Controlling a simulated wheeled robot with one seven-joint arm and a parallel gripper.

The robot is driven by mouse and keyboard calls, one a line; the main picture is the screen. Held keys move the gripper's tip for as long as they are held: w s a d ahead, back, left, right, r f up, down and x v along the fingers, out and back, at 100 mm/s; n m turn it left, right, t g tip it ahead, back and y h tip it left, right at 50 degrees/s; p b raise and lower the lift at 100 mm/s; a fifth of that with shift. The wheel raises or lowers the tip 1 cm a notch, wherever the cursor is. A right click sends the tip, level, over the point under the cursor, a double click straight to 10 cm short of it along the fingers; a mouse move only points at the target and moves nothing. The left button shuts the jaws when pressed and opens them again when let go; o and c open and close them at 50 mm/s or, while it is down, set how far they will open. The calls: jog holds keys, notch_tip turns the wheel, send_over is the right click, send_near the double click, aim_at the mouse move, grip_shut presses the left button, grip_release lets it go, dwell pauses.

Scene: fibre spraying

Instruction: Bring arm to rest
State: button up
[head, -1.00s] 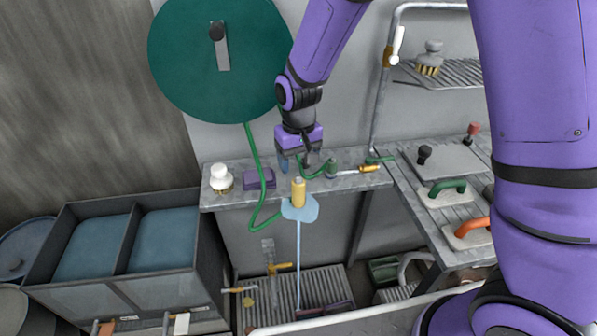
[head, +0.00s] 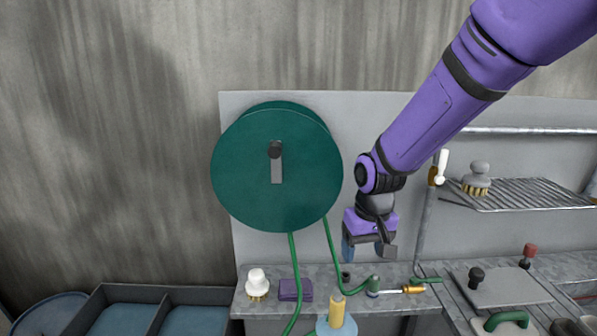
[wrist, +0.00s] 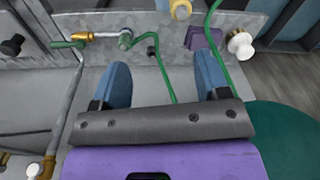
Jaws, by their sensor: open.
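My arm reaches in from the upper right in the head view. My purple gripper (head: 367,250) hangs fingers down above the grey metal shelf (head: 420,301), just right of the large green hose reel (head: 240,180). In the wrist view my gripper (wrist: 162,75) shows two blue fingers spread wide apart with nothing between them. The green hose (head: 293,270) runs down from the reel, and another length reaches the shelf. A spray fitting with a green body (head: 373,285) and a yellow tip (head: 413,289) lies on the shelf below the gripper, apart from it.
A white-knobbed brush (head: 257,283), a purple block (head: 296,289) and a yellow cylinder (head: 337,310) are along the shelf. A wire rack (head: 530,195) holds a grey brush (head: 476,178) at right. Bare wall is left of the reel.

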jog(key=s+d+r+m+t, duration=0.1)
jog(key=s+d+r, duration=0.3)
jog(key=d+r, duration=0.15)
jog(key=s+d+r+t, duration=0.1)
jog(key=s+d+r, duration=0.3)
jog(key=r, duration=0.3)
jog(key=s+d+r+t, duration=0.1)
jog(key=s+d+r, duration=0.2)
jog(key=s, duration=0.4)
jog(key=s+d+r+m+t, duration=0.1)
jog(key=s+d+r, duration=0.2)
jog(key=s, duration=0.4)
jog(key=shift+s+d+m+h, duration=0.15)
jog(key=shift+d+m+h, duration=0.1)
jog(key=shift+m+h, duration=0.05)
